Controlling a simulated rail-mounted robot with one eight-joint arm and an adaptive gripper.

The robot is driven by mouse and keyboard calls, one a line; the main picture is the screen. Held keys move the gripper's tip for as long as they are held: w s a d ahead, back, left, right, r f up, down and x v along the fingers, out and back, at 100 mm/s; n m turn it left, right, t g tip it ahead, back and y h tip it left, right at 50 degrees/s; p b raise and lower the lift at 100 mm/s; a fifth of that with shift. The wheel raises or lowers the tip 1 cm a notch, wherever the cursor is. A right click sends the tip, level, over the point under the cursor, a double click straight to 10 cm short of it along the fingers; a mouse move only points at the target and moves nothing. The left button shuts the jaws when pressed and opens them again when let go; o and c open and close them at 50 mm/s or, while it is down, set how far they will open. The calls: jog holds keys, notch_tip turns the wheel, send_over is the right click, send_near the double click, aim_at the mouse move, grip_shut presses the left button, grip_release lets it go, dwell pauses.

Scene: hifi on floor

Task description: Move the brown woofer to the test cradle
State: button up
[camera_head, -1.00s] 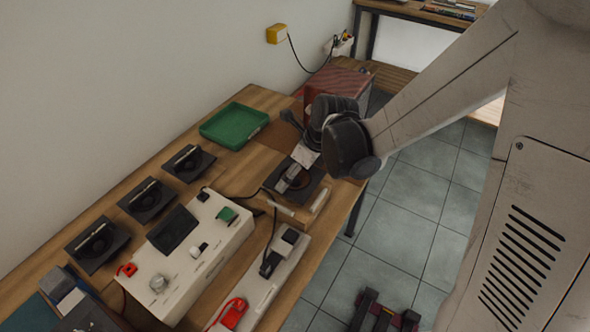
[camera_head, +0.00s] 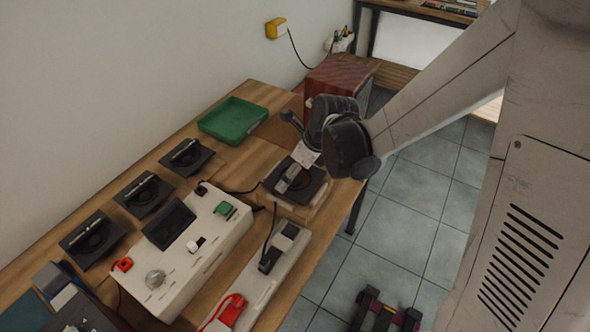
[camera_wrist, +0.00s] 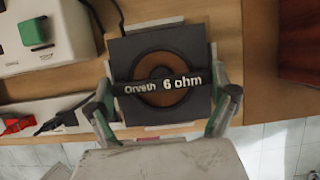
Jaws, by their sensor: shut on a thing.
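The brown woofer (camera_wrist: 147,65) has a brown cone in a dark square frame, with a dark bar across it reading "Orvath 6 ohm". My gripper (camera_wrist: 163,98) is shut on it, with one finger at each end of the bar. In the head view, the woofer (camera_head: 309,190) is below my wrist near the table's front edge. A low, pale stand (camera_head: 316,210), apparently the test cradle, lies directly under it and is mostly hidden. The frame looks level. I cannot tell whether it rests on the stand or hangs just above it.
Several dark square units (camera_head: 92,240) line the wall side. A white console (camera_head: 190,262) with a green button and a long pale strip (camera_head: 262,285) stand left of the woofer. A green tray (camera_head: 233,121) and red box (camera_head: 341,77) are behind.

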jog(key=shift+f+b, duration=0.85)
jog(key=shift+f, duration=0.1)
jog(key=o, duration=1.6)
jog(key=shift+r, duration=0.1)
jog(key=v, duration=1.2)
